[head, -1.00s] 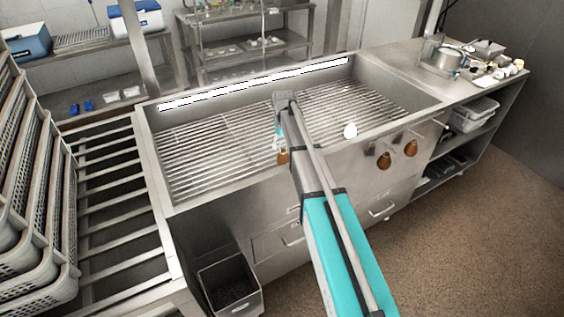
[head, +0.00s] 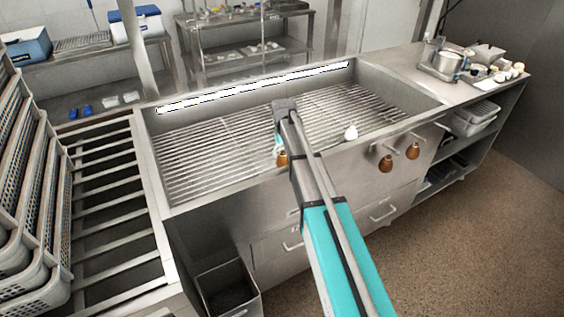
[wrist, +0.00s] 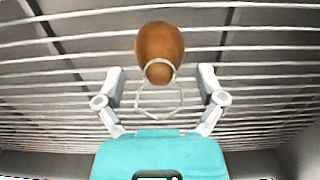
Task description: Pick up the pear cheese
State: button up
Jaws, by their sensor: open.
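A brown pear cheese (wrist: 160,50) with a pale string loop (wrist: 160,97) fills the upper middle of the wrist view, in front of metal bars. My gripper (wrist: 163,78) is open, with one finger on each side of the string loop. The body of the cheese is mostly beyond the fingertips, and neither finger visibly touches it. In the head view a brown cheese (head: 282,158) shows beside my arm at the front edge of the basin, partly hidden. My gripper is mostly hidden by my arm there.
The slatted metal basin (head: 230,188) lies under my arm. A white pear-shaped piece (head: 351,132) sits in it to the right. Brown pieces (head: 386,163) hang at its front. Stacked perforated baskets (head: 22,200) stand at the left. A metal bin (head: 228,290) stands below.

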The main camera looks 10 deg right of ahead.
jog(key=shift+c, duration=0.2)
grip_shut()
jog(key=shift+r, duration=0.1)
notch_tip(320, 180, up, 10)
jog(key=p, duration=1)
dwell(0.8)
